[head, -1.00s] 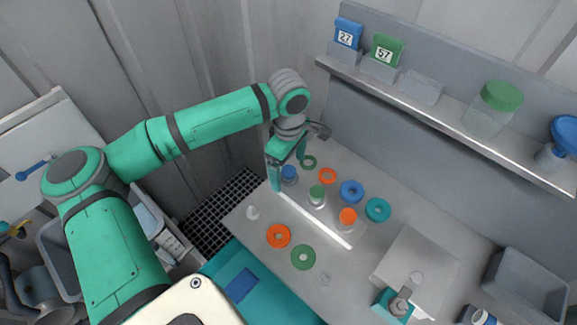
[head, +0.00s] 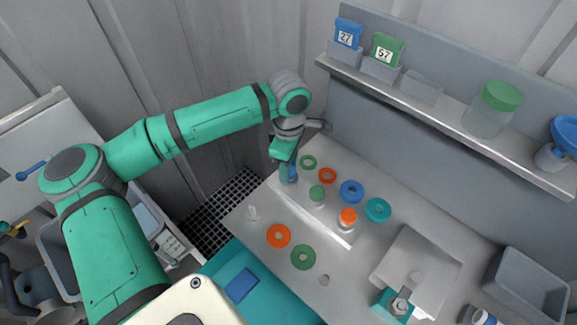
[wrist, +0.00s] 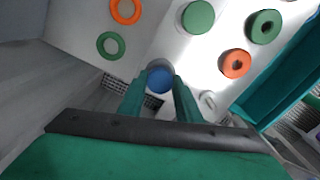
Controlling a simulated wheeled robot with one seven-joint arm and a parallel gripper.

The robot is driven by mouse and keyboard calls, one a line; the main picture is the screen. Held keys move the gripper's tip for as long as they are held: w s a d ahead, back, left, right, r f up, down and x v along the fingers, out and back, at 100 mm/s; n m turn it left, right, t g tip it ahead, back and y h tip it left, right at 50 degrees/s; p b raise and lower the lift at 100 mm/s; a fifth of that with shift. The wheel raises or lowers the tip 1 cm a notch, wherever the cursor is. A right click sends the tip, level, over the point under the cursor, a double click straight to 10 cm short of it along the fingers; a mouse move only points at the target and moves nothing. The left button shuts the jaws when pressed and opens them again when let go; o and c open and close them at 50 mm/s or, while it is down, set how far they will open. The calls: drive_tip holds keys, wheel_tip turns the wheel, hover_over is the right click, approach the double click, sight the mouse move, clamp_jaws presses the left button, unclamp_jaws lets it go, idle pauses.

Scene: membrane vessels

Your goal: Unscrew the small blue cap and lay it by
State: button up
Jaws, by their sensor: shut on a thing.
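The small blue cap (wrist: 160,79) is between the fingertips of my gripper (wrist: 160,88) in the wrist view, with a finger on each side. In the head view my gripper (head: 289,173) points down at the left end of the light strip, and its fingers hide most of the cap and the vessel under it. The fingers are shut on the cap. Whether the cap is loose from its vessel cannot be told. A green-capped vessel (head: 317,196) and an orange-capped vessel (head: 348,217) stand upright further along the strip.
Loose rings lie around the strip: green (head: 308,161), orange (head: 327,175), blue (head: 352,191), teal (head: 377,209), and orange (head: 278,236) and green (head: 303,257) in front. A small white piece (head: 253,213) stands at the left. A shelf (head: 440,110) runs behind.

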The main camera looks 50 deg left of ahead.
drive_tip(key=n, duration=0.6)
drive_tip(key=shift+n, duration=0.3)
drive_tip(key=n, duration=0.7)
drive_tip(key=shift+w+r, duration=0.1)
drive_tip(key=shift+r, duration=3.4)
